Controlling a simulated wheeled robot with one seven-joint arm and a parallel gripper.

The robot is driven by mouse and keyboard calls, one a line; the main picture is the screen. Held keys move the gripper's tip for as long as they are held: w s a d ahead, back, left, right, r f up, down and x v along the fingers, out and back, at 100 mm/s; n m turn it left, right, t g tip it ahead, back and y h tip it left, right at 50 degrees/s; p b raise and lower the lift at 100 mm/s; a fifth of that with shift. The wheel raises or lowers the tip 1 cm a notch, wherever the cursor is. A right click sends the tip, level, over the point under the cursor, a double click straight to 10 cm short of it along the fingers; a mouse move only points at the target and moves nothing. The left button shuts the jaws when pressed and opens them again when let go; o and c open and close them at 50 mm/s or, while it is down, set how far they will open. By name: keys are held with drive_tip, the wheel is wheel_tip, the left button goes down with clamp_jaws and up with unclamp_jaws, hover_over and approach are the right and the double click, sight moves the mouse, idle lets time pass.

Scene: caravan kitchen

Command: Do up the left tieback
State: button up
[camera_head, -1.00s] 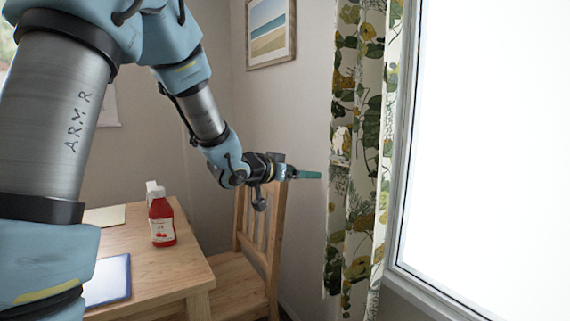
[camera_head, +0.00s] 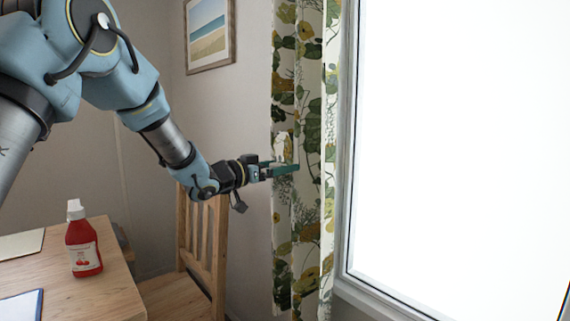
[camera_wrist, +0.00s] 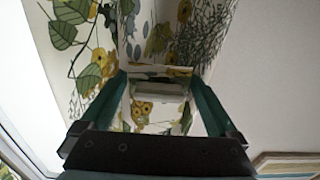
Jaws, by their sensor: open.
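The floral curtain (camera_head: 307,110) hangs loosely beside the window in the head view and fills the upper left of the wrist view (camera_wrist: 85,50). A pale patch (camera_head: 282,147) shows on its left edge, just above my fingers; it may be part of the tieback. In the wrist view a floral-patterned band with a pale end piece (camera_wrist: 158,86), which looks like the tieback, lies between my fingers. My gripper (camera_head: 290,168) is open at the curtain's left side, its green fingers (camera_wrist: 158,78) on either side of the band. I cannot tell whether they touch it.
The bright window (camera_head: 450,150) and its frame are right of the curtain. A wooden chair (camera_head: 200,240) stands below my arm. A table (camera_head: 95,295) with a red bottle (camera_head: 83,245) is at the lower left. A framed picture (camera_head: 209,32) hangs on the wall.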

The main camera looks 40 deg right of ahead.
drive_tip(key=shift+d, duration=0.85)
drive_tip(key=shift+s, duration=0.1)
drive_tip(key=shift+c, duration=0.2)
clamp_jaws()
